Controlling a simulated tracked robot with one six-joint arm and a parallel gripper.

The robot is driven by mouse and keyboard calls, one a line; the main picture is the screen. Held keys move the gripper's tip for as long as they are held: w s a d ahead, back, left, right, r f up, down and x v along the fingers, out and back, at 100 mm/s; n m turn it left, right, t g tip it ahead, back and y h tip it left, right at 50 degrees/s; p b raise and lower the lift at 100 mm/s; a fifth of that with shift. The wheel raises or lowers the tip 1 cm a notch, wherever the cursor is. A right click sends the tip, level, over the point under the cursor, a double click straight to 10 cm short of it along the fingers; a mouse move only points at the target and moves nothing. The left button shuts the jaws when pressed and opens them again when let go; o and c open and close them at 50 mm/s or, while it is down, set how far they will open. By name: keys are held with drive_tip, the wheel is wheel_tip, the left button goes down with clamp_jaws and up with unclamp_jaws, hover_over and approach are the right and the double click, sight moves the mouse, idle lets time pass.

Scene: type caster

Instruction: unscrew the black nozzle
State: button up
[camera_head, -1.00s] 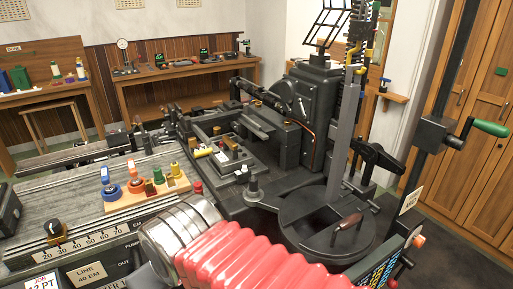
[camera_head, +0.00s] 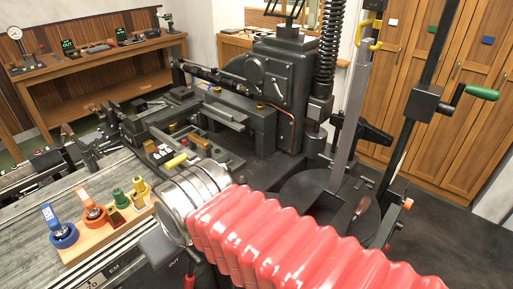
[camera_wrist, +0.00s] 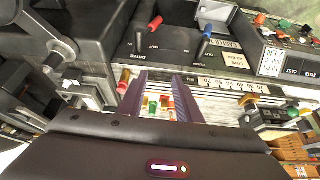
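I cannot pick out the black nozzle with certainty among the dark machine parts. My gripper (camera_wrist: 162,80) shows in the wrist view with its two dark purple fingers apart and nothing held between them. Beyond the fingers, small red, green and orange pieces show on the bench. In the head view, my red bellows-covered arm and its silver wrist hide part of the black casting machine (camera_head: 277,90). The gripper's fingers cannot be made out there.
A wooden tray (camera_head: 98,246) with blue, orange, green and yellow pieces sits on the bench at left. A round black pan (camera_head: 305,190) and a crank with a green handle (camera_head: 482,92) are at right. Cabinets (camera_head: 480,120) stand behind, with open dark floor in front.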

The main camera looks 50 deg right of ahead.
drive_tip(key=shift+w, duration=0.15)
drive_tip(key=shift+o, duration=0.5)
drive_tip(key=shift+o, duration=1.4)
drive_tip(key=shift+w+d+r, duration=0.15)
drive_tip(key=shift+d, duration=0.1)
drive_tip(key=g, duration=0.1)
approach(242, 179)
drive_tip(key=v, duration=0.3)
drive_tip(key=shift+d+r, duration=0.15)
drive_tip(key=shift+r, duration=0.05)
drive_tip(key=shift+f, duration=0.1)
drive_tip(key=x, duration=1.3)
drive_tip(key=shift+f, duration=0.3)
